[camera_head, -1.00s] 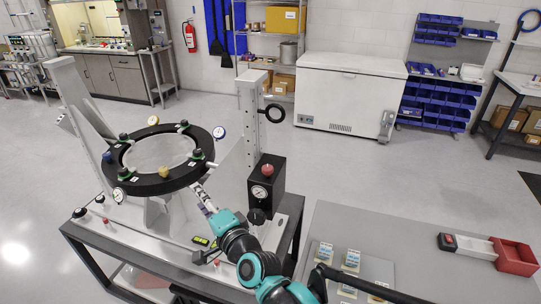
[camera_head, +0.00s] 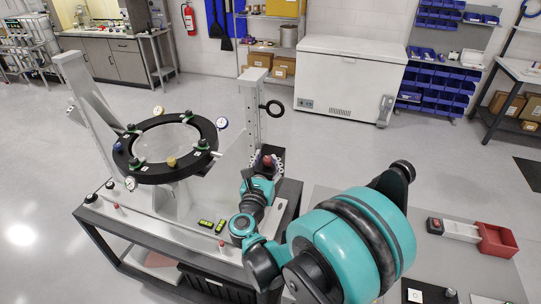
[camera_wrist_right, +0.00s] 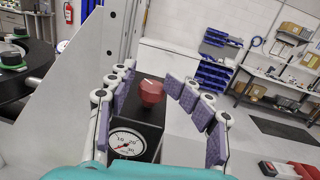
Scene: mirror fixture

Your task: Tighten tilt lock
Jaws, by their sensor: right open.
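A mirror fixture has a round mirror in a black ring (camera_head: 204,127) between two upright plates. A black ring handle (camera_head: 272,108) sticks out of the right upright (camera_head: 251,105); I cannot tell whether it is the tilt lock. A black box with a red knob (camera_head: 267,160) and a dial gauge stands at the foot of that upright. In the right wrist view, the red knob (camera_wrist_right: 151,93) sits between the spread fingers of my right gripper (camera_wrist_right: 153,84), with the gauge (camera_wrist_right: 126,143) below. My right gripper (camera_head: 266,168) is open at the box, its fingers apart from the knob. My left gripper is out of view.
Two small yellow-black levels (camera_head: 213,225) lie on the fixture's base. Knobs and dial gauges surround the mirror ring. A grey table at the right holds a red bin (camera_head: 497,241). A white chest freezer (camera_head: 350,75) stands behind, with clear floor before it.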

